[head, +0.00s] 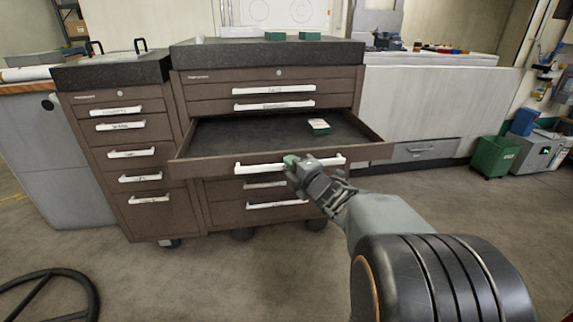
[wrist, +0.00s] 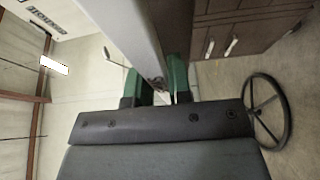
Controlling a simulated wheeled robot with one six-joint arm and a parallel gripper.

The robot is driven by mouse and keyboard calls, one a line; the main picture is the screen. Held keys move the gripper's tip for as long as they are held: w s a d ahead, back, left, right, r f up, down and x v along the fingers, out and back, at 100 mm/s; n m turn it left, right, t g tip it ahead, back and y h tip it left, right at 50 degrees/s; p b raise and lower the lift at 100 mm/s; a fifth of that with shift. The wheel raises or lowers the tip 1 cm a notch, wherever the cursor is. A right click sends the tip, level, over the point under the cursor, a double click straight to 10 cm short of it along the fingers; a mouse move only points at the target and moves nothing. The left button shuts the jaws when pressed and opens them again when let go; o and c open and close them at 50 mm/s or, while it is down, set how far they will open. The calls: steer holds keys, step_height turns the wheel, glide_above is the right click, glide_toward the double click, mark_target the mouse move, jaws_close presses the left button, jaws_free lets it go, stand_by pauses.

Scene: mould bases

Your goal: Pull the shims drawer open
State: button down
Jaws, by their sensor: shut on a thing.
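The drawer (head: 220,141) with the white handle (head: 246,169) stands well out of the wider brown cabinet. A small green and white box (head: 319,126) lies inside it near the back right, and the rest of its dark floor is bare. My gripper (head: 292,162) is at the middle of the handle, shut on it. In the wrist view the green fingertips (wrist: 160,86) sit on both sides of the pale handle bar (wrist: 128,28). The label on this drawer is too small to read.
A narrower brown cabinet (head: 133,190) with closed drawers stands at the left. More closed drawers are above and below the open one. A green bin (head: 493,157) is at the right. A black wheel-like ring (head: 92,290) is at the lower left. The floor in front is largely clear.

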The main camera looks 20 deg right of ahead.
steer(key=c, duration=1)
jaws_free()
steer(key=shift+c, duration=0.2)
steer(key=shift+s, duration=0.1)
steer(key=s+d+b, duration=0.1)
steer(key=s+b, duration=0.1)
steer(key=s, duration=1.1)
steer(key=shift+s+d, duration=0.3)
steer(key=shift+d, duration=0.1)
